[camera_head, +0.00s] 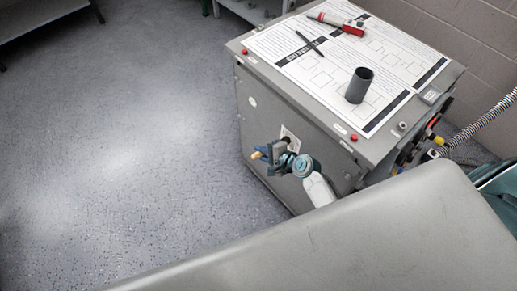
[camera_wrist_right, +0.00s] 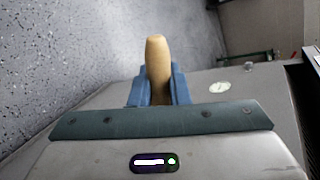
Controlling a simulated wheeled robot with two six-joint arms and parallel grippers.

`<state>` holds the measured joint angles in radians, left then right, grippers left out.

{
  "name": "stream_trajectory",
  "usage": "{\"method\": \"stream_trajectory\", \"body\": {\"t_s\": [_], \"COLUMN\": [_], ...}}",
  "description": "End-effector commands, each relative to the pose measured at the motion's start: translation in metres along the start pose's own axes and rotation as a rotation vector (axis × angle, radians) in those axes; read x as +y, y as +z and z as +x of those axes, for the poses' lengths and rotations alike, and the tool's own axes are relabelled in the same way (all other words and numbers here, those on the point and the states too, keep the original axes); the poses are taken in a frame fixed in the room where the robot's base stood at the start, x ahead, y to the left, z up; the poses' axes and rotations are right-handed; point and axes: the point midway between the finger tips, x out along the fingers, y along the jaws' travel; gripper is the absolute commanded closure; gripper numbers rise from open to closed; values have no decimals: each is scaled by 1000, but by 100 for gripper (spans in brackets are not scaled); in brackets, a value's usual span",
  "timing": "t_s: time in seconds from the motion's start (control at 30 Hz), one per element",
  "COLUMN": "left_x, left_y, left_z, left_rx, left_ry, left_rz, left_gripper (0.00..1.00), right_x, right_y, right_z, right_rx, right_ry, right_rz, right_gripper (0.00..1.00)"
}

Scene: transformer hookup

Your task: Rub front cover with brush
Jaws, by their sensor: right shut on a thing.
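The grey transformer box stands at the right in the head view, and its front cover (camera_head: 262,112) faces the lower left. My right gripper (camera_head: 268,151) is at the front cover, near its middle. It is shut on the brush, whose tan wooden handle (camera_wrist_right: 157,68) sticks up between the blue fingers in the wrist view. The handle's tip (camera_head: 257,155) also shows in the head view, pointing left. The brush's bristles are hidden, so I cannot tell whether they touch the cover. The front cover (camera_wrist_right: 235,88) also shows behind the gripper in the wrist view. My left gripper is not in view.
On the box top are a printed sheet (camera_head: 325,75), a dark cup (camera_head: 359,86), a red marker-like tool (camera_head: 336,23) and a thin black pen (camera_head: 309,43). A coiled metal hose (camera_head: 484,118) runs at the right. The floor left of the box is clear.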

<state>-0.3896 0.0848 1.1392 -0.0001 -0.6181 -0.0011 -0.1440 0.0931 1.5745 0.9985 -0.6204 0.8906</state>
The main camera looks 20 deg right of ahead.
Motion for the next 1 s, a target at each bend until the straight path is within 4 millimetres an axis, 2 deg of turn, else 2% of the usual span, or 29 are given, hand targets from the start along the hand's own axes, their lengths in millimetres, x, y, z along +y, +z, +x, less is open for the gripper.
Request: {"method": "stream_trajectory", "body": {"t_s": [0.33,0.63,0.83,1.0], "left_x": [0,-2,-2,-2], "left_y": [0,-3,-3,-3], "left_z": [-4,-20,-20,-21], "left_rx": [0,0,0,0], "left_ry": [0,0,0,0], "left_rz": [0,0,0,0], "left_gripper": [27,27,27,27], "right_x": [14,1,0,-8], "right_y": [0,6,6,6], "right_z": [-25,-32,-28,-17], "right_rx": [1,0,0,0], "right_ry": [1,-1,-1,-2], "right_rz": [-2,-1,-1,-1], "right_gripper": [100,100,100,100]}}
